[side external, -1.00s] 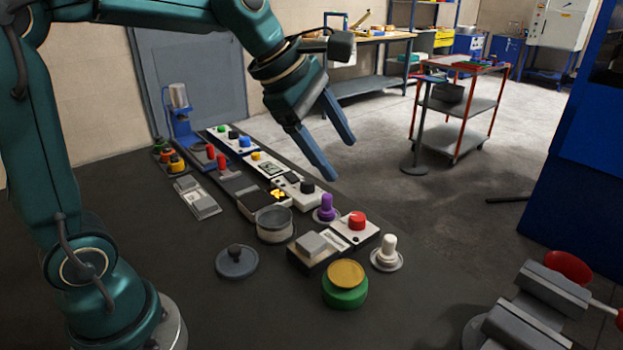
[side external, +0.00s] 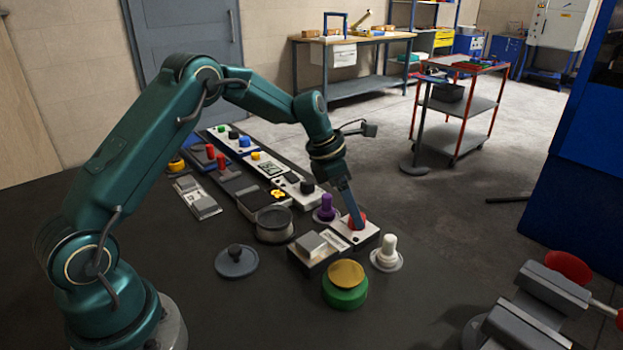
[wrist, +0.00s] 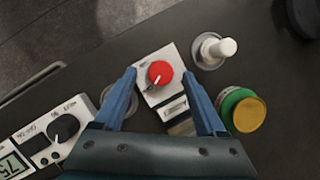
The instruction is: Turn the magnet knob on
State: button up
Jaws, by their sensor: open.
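The red knob (wrist: 159,73) sits on a white block (wrist: 152,98) with a small label and a light pointer mark on the knob. In the side view the red knob (side external: 359,216) is partly hidden by my gripper. My gripper (side external: 358,222) points down at the knob, with its fingertips at about knob height. In the wrist view my gripper (wrist: 160,74) is open, one blue finger on each side of the knob. Gaps show between both fingers and the knob.
A white-topped knob (side external: 387,250), a purple knob (side external: 326,208) and a green and yellow button (side external: 345,284) stand close around the block. A grey switch box (side external: 311,246) is at its front left. Panels with more controls run to the back left. A grey vise (side external: 545,300) is at the right.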

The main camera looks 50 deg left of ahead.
jog(key=shift+w+d+f, duration=0.15)
jog(key=shift+d+f, duration=0.05)
jog(key=shift+f, duration=0.4)
jog(key=shift+c, duration=0.3)
grip_shut()
jog(key=shift+m, duration=0.4)
jog(key=m+g+h, duration=0.1)
jog(key=m, duration=0.1)
jog(key=shift+w+a+m, duration=0.1)
jog(key=shift+w+m, duration=0.05)
jog(key=shift+m, duration=0.25)
jog(key=shift+m+g, duration=0.5)
jog(key=shift+m, duration=0.7)
jog(key=shift+m+g+h, duration=0.3)
jog(key=shift+m, duration=0.5)
